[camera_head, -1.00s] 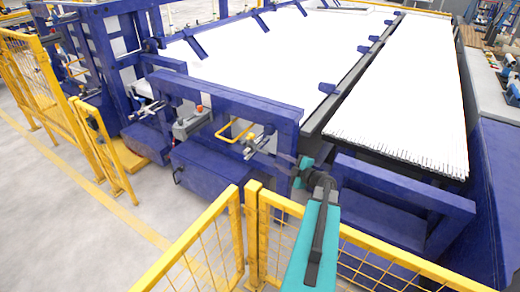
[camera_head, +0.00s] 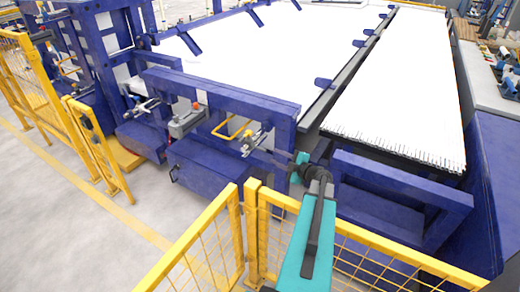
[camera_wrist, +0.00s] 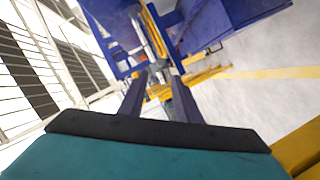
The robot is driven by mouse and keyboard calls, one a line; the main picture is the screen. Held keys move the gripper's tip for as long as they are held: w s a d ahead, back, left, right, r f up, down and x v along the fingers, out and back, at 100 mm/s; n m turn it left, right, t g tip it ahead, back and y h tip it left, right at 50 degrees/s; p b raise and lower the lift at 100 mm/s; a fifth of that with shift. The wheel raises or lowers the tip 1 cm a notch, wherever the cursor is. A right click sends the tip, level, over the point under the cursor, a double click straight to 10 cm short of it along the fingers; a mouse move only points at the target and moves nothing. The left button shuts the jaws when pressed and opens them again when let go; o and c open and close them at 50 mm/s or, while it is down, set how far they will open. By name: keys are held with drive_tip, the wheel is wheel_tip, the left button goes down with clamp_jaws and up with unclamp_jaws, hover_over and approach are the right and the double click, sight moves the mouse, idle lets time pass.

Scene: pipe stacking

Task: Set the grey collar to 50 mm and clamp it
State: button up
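I cannot single out the grey collar with certainty. A small silver-grey fitting (camera_head: 258,137) sits by the front of the blue frame in the head view. My gripper (camera_head: 248,150) reaches left from the end of my teal arm and is very close to that fitting; whether it touches cannot be told. In the wrist view my gripper's (camera_wrist: 157,76) two dark fingers stand apart with a gap between them. Small grey and yellow parts show at and beyond the tips. No scale or 50 mm mark can be read.
The blue frame (camera_head: 215,93) carries a yellow handle (camera_head: 228,130) and a grey box (camera_head: 186,122) with an orange-red knob. A second metal fitting (camera_head: 146,106) is farther left. A yellow fence (camera_head: 215,235) stands in front. White pipe stacks (camera_head: 405,85) lie behind.

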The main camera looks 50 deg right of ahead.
sight(262, 150)
drive_tip(key=shift+p+x, duration=1.6)
drive_tip(key=shift+x, duration=4.4)
drive_tip(key=shift+f, duration=0.1)
clamp_jaws()
